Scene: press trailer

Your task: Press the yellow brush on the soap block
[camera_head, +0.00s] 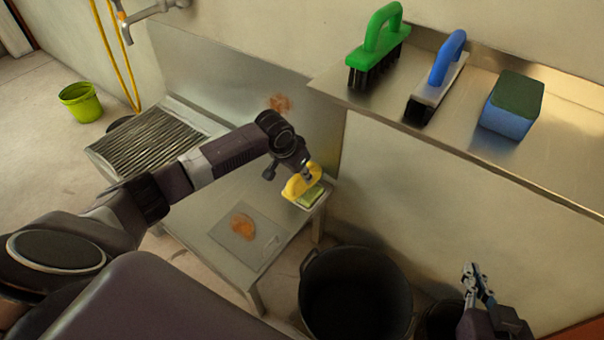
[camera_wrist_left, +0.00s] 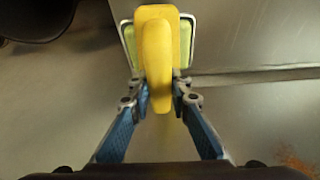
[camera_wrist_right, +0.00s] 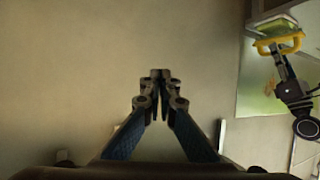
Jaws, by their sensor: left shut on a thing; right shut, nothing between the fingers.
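The yellow brush (camera_head: 301,181) is at the right end of the low metal table. My left gripper (camera_head: 304,176) is shut on its handle; the yellow brush (camera_wrist_left: 158,60) also shows between the fingers (camera_wrist_left: 160,85) in the left wrist view. The green soap block (camera_head: 311,196) sits in a pale dish at the table's corner, under or right beside the brush. In the left wrist view the soap's edges (camera_wrist_left: 130,42) show on both sides of the brush; whether they touch is hidden. My right gripper (camera_head: 478,284) is shut and empty at the lower right, also seen in the right wrist view (camera_wrist_right: 160,75).
A black bin (camera_head: 356,296) stands below the table's right end. A cutting board (camera_head: 243,236) with an orange stain lies on the table.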

